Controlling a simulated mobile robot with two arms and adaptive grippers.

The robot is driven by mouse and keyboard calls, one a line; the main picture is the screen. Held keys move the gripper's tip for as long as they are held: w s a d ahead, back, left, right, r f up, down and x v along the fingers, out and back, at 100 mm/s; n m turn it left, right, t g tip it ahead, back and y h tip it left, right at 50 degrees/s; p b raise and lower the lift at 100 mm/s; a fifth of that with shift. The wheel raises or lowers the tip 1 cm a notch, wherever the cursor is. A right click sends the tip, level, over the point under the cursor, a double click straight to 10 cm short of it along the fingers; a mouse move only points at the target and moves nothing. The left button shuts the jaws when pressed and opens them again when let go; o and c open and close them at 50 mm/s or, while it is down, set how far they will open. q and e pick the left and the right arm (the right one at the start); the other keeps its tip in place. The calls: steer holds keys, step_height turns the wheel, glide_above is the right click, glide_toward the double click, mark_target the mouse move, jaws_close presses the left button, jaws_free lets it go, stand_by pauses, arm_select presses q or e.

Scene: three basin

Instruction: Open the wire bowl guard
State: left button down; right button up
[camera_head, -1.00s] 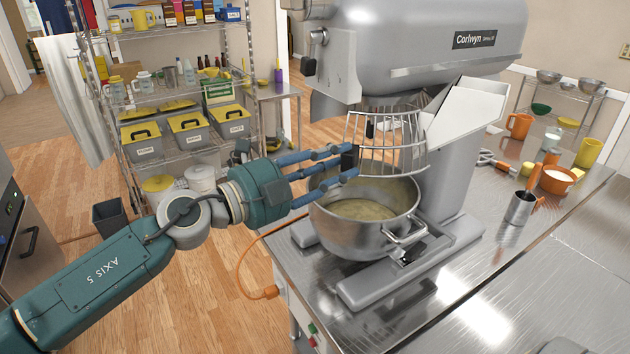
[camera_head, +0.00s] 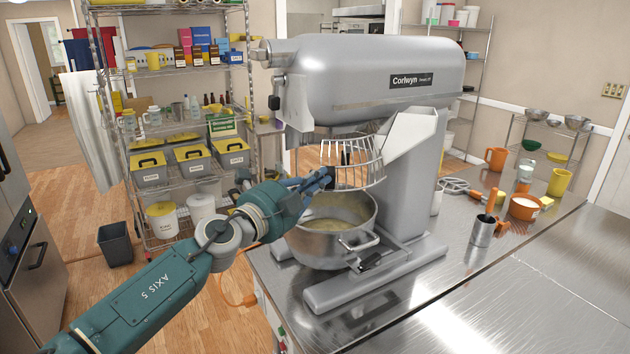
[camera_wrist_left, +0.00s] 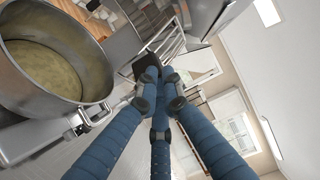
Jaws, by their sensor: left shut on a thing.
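The wire bowl guard (camera_head: 367,172) is a curved silver cage under the head of the grey mixer (camera_head: 370,80), above the front of the steel bowl (camera_head: 335,245). Pale batter lies in the bowl. My left gripper (camera_head: 326,178) reaches in from the left at the guard's left edge, above the bowl rim. Its blue fingers are drawn together on the guard's dark grip. In the left wrist view the fingers (camera_wrist_left: 158,88) meet at this dark grip (camera_wrist_left: 148,64), with guard wires (camera_wrist_left: 166,42) behind and the bowl at left. The fingers partly hide the grip. My right gripper is out of view.
The steel table (camera_head: 440,290) holds a metal cup (camera_head: 483,231), a whisk (camera_head: 462,188) and orange and yellow containers to the right. A wire shelf (camera_head: 180,195) with tubs stands behind at left. The table's front middle is clear.

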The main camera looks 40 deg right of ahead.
arm_select(q)
steer(key=shift+s+d+f, duration=0.2)
steer(key=shift+s+f, duration=0.1)
steer(key=shift+f, duration=0.45)
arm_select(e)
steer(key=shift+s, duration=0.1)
arm_select(q)
steer(key=c, duration=1.9)
jaws_free()
steer(key=shift+d, duration=0.1)
steer(key=shift+c, duration=0.2)
steer(key=o, duration=0.7)
steer(key=shift+w+d+f, duration=0.2)
steer(key=shift+d, duration=0.2)
steer(key=shift+w+d+f, duration=0.15)
steer(key=shift+d+f, duration=0.05)
steer(key=shift+d, duration=0.2)
steer(key=shift+a+r, duration=0.1)
steer(key=shift+r, duration=0.2)
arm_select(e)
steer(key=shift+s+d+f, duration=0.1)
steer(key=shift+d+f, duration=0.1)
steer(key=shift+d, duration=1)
arm_select(q)
steer(key=v, duration=1.2)
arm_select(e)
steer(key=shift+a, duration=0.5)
